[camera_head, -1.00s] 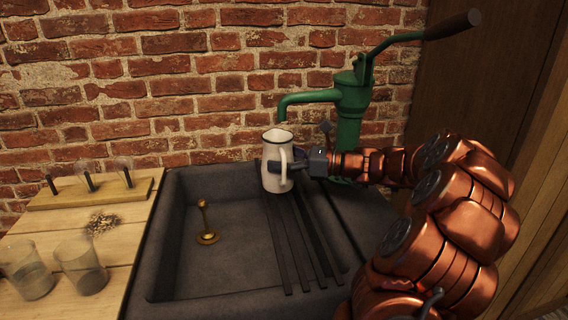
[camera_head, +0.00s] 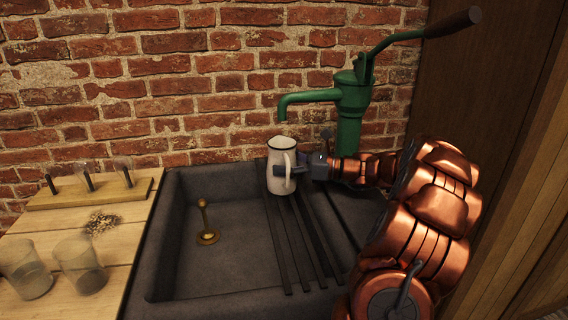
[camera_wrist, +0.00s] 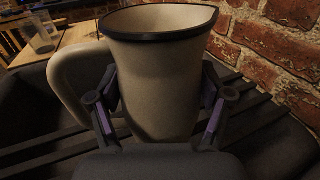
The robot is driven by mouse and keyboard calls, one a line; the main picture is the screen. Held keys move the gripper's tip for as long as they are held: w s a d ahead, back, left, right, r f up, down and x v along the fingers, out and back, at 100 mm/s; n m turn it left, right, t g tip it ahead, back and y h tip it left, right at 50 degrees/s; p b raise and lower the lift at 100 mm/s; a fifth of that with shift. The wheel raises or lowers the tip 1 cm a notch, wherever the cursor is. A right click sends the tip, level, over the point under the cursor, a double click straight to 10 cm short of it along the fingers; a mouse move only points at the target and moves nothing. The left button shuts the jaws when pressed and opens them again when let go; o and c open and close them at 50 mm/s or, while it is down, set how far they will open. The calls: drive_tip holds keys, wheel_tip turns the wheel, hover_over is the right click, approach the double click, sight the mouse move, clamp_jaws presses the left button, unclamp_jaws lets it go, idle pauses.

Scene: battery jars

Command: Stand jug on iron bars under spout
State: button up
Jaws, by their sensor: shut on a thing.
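The jug (camera_head: 280,168) is cream enamel with a black rim and a side handle. It is upright at the back end of the iron bars (camera_head: 294,240), below the open end of the green pump's spout (camera_head: 283,112). My gripper (camera_head: 287,170) is shut on the jug's body, coming from the right. In the wrist view the jug (camera_wrist: 160,75) stands between both fingers (camera_wrist: 160,108), its handle on the left. The bars (camera_wrist: 50,146) pass behind and below it. I cannot tell whether its base touches the bars.
The dark stone sink (camera_head: 180,285) holds a brass plug or stopper (camera_head: 206,236). A wooden counter (camera_head: 115,262) at left bears glass jars (camera_head: 80,265) and a rack with glass bulbs (camera_head: 90,190). The brick wall (camera_head: 200,80) closes the back; the pump (camera_head: 350,115) stands behind my arm.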

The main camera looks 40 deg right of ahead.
drive_tip(key=shift+f, duration=0.1)
drive_tip(key=o, duration=1.4)
drive_tip(key=shift+f, duration=0.1)
drive_tip(key=shift+s+d+r, duration=0.15)
drive_tip(key=shift+d+r, duration=0.05)
drive_tip(key=shift+r, duration=0.05)
drive_tip(key=v, duration=1.1)
drive_tip(key=shift+s+d+p, duration=0.15)
drive_tip(key=shift+s+p, duration=0.1)
drive_tip(key=shift+p, duration=0.1)
